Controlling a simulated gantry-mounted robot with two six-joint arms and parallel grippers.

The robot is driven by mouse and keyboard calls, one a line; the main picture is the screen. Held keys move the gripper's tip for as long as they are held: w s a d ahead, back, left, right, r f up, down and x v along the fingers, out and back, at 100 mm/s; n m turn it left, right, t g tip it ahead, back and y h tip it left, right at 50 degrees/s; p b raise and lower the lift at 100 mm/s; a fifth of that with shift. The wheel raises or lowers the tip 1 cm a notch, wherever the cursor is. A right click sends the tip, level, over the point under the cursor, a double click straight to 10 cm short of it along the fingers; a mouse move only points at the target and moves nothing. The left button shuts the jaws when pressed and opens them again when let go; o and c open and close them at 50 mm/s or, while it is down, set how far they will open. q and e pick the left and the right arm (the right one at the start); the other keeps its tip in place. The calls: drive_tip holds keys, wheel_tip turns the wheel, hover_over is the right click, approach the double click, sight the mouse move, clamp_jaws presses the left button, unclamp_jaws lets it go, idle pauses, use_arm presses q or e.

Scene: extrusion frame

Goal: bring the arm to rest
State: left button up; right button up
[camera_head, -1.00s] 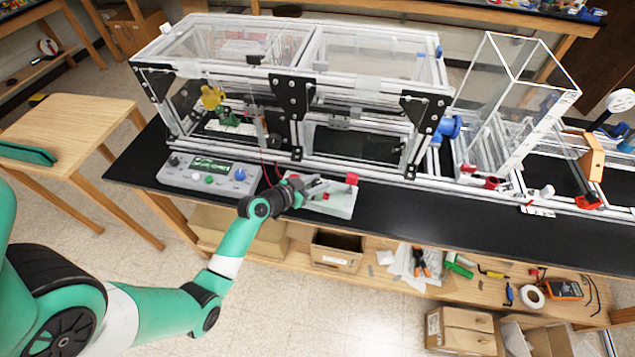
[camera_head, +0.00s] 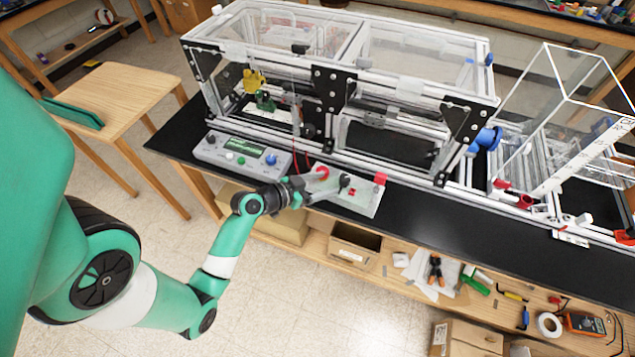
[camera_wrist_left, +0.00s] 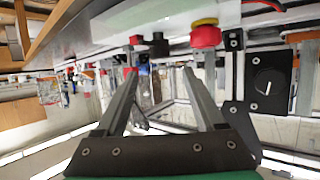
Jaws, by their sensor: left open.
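My left arm comes in from the left in the head view, and its gripper (camera_head: 326,186) is open and empty at the front of the bench. The red button on a yellow base (camera_wrist_left: 205,35) and the black knob (camera_wrist_left: 158,46) show just beyond the fingertips. Whether they touch is unclear. My right gripper is out of view.
A framed clear enclosure (camera_head: 340,60) stands behind the box. A grey controller with a green display (camera_head: 240,152) lies to the left. The black bench top (camera_head: 470,215) is clear at front right. A wooden stool-like table (camera_head: 125,95) stands at left, and a shelf with tools lies below.

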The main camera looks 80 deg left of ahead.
use_arm(q)
drive_tip(key=v, duration=0.2)
drive_tip(key=shift+s, duration=0.25)
idle(0.3)
